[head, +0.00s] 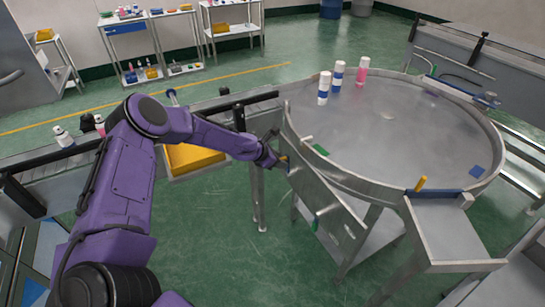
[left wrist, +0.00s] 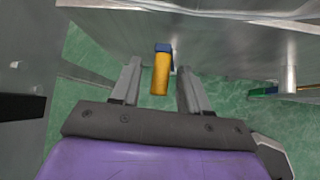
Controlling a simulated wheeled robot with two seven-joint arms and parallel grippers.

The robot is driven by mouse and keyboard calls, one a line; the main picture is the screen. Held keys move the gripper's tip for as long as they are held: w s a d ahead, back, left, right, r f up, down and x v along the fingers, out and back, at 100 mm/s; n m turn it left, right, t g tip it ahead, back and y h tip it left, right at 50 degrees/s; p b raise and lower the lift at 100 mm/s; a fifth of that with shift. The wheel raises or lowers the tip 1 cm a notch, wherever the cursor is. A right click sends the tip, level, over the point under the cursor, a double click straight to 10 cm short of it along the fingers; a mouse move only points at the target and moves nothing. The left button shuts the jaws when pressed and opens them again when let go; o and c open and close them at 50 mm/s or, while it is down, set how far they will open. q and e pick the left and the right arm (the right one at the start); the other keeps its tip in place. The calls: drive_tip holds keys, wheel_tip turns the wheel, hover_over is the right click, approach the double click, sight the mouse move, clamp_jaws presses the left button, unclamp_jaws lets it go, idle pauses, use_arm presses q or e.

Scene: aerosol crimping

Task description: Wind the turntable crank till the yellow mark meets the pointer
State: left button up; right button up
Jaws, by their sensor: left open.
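The turntable (head: 400,125) is a large round grey metal table with a raised rim, right of centre in the head view. My left gripper (head: 277,157) is at its left side, beside the slanted side panel. In the left wrist view a yellow crank grip (left wrist: 160,80) on a blue block (left wrist: 164,48) stands between the open fingers of my left gripper (left wrist: 158,68), with gaps on both sides. My right gripper is out of view.
White bottles with blue (head: 338,76) and a pink bottle (head: 361,70) stand at the turntable's far left. A green piece (head: 321,150) is on the rim and a green handle (head: 316,222) on the panel below. A yellow tray (head: 190,158) lies left. An outlet chute (head: 450,225) juts out in front.

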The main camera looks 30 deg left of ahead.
use_arm(q)
drive_tip(key=v, duration=0.8)
drive_tip(key=shift+s+r, duration=0.2)
drive_tip(key=shift+s, duration=0.05)
drive_tip(key=shift+w+a, duration=0.1)
